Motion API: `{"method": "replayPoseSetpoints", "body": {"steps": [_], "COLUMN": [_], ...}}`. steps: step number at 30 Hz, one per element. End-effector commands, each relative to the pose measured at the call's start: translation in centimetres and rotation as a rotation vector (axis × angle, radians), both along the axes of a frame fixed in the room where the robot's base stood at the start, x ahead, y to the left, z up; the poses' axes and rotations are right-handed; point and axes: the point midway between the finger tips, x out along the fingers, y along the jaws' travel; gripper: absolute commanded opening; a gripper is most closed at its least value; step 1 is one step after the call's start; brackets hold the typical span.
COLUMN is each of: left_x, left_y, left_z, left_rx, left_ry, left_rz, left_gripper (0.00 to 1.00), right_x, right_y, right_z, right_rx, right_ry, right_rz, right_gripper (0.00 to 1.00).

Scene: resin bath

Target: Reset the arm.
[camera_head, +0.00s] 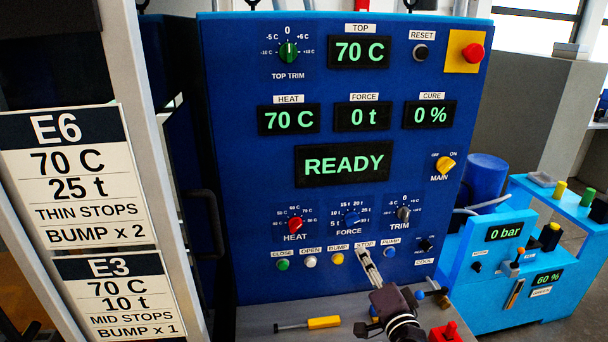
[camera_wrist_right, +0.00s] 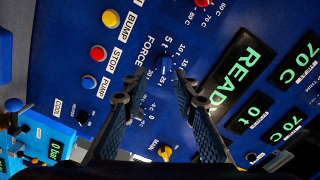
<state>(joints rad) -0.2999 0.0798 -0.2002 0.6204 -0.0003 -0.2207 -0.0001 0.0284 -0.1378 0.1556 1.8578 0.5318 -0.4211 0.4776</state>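My right gripper (camera_head: 364,256) is in front of the lower part of the blue control panel (camera_head: 235,150), below the blue FORCE knob (camera_head: 352,218) and over the STOP button, which it hides in the head view. In the right wrist view my right gripper (camera_wrist_right: 160,74) is open, its two fingers apart. The FORCE knob lies between the fingertips there, and nothing is visibly held. The red STOP button (camera_wrist_right: 98,53) shows to the left of the fingers. My left gripper is not in view.
The centre display (camera_head: 344,164) reads READY; the FORCE display (camera_head: 363,117) reads 0 t. Recipe cards (camera_head: 75,175) hang at left. A yellow-handled tool (camera_head: 324,322) lies on the grey ledge. A light-blue pump unit (camera_head: 510,265) stands at right.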

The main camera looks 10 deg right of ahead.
Motion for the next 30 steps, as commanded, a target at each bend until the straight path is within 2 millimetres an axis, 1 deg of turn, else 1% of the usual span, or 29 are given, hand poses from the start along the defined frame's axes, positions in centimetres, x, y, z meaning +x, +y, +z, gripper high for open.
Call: {"method": "replayPoseSetpoints", "body": {"steps": [1, 2, 5, 6, 8, 9, 11, 12, 14, 15, 17, 18, 20, 21, 26, 27, 28, 30], "left_x": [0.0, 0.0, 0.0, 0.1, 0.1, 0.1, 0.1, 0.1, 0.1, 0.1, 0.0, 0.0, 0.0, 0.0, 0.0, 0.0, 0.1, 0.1], "left_y": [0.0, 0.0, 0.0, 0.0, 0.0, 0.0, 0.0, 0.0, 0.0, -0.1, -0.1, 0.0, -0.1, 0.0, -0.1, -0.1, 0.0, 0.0], "left_z": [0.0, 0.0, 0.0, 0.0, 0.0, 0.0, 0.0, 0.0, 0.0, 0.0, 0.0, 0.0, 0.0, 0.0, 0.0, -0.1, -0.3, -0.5], "left_rx": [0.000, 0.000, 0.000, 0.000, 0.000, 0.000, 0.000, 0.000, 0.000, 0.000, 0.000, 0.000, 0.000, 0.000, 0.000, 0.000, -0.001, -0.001], "left_ry": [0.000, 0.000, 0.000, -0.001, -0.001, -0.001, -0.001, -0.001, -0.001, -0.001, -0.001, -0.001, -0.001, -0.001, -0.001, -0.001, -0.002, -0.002], "left_rz": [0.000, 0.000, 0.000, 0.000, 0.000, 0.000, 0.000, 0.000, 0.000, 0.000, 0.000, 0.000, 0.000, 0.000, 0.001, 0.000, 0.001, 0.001], "left_gripper": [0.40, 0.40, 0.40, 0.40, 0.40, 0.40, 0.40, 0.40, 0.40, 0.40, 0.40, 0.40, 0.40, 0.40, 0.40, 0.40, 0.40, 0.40], "right_x": [-1.1, -1.9, -5.9, -8.0, -11.4, -13.8, -17.3, -19.4, -22.2, -24.0, -26.4, -27.9, -30.1, -31.5, -36.8, -37.7, -37.2, -36.7], "right_y": [0.6, 1.2, 3.1, 3.7, 4.3, 4.6, 4.7, 4.6, 4.4, 4.2, 3.9, 3.7, 3.3, 3.0, 1.9, 1.6, 1.7, 1.8], "right_z": [-1.3, -2.3, -6.1, -7.9, -10.4, -11.9, -13.8, -14.8, -15.9, -16.5, -17.2, -17.5, -17.9, -18.1, -18.3, -18.6, -19.7, -21.3], "right_rx": [-0.058, -0.103, -0.289, -0.373, -0.497, -0.574, -0.675, -0.731, -0.805, -0.845, -0.899, -0.932, -0.975, -1.000, -1.093, -1.110, -1.105, -1.101], "right_ry": [0.043, 0.075, 0.214, 0.278, 0.377, 0.439, 0.528, 0.579, 0.646, 0.687, 0.742, 0.778, 0.826, 0.856, 0.972, 0.996, 0.994, 0.998], "right_rz": [0.031, 0.056, 0.165, 0.214, 0.291, 0.342, 0.412, 0.454, 0.508, 0.542, 0.587, 0.616, 0.656, 0.683, 0.781, 0.801, 0.798, 0.800], "right_gripper": [0.26, 0.26, 0.26, 0.26, 0.26, 0.26, 0.26, 0.26, 0.26, 0.26, 0.26, 0.26, 0.26, 0.26, 0.26, 0.26, 0.26, 0.26]}}
